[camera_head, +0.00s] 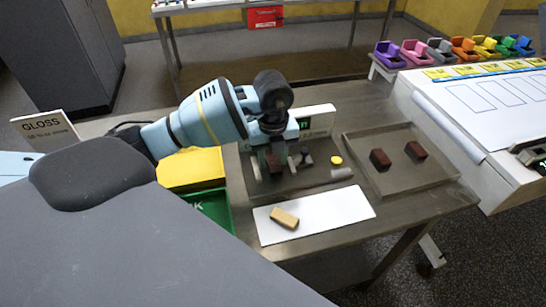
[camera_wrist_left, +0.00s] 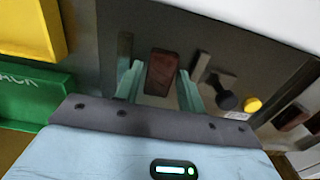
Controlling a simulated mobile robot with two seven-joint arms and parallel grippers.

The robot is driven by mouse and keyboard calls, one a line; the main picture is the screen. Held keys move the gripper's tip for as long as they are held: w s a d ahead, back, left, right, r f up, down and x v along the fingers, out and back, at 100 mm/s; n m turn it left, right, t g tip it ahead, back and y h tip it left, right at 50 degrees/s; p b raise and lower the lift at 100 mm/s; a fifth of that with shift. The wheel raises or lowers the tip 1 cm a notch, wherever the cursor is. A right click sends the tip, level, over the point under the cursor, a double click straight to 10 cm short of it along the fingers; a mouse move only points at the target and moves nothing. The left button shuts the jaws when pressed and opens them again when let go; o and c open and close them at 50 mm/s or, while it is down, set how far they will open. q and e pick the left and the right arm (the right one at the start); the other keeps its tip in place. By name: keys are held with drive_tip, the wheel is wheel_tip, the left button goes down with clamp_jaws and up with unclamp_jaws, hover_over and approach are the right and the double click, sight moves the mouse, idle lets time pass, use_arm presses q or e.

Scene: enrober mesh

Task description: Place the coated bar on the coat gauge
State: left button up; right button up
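My left gripper (camera_head: 272,160) points down over the grey station at the table's middle. A dark brown coated bar (camera_head: 275,164) is between its fingers. In the left wrist view the bar (camera_wrist_left: 162,72) lies between the two green fingers (camera_wrist_left: 160,82), with narrow gaps showing beside it, so the gripper looks open around it. A white panel with a green display (camera_head: 318,119), seemingly the coat gauge's, stands just behind the gripper and is partly hidden by it. I cannot tell what the bar rests on. My right gripper is not in view.
A tray (camera_head: 440,180) at right holds two dark bars. A white sheet (camera_head: 335,208) in front carries a tan block (camera_head: 284,218). Yellow (camera_head: 190,168) and green (camera_head: 212,207) bins stand left. A yellow-topped knob (camera_head: 336,160) is close right of the gripper.

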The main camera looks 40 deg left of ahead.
sight(273, 162)
use_arm(q)
wheel_tip(273, 162, up, 12)
drive_tip(key=shift+p, duration=0.45)
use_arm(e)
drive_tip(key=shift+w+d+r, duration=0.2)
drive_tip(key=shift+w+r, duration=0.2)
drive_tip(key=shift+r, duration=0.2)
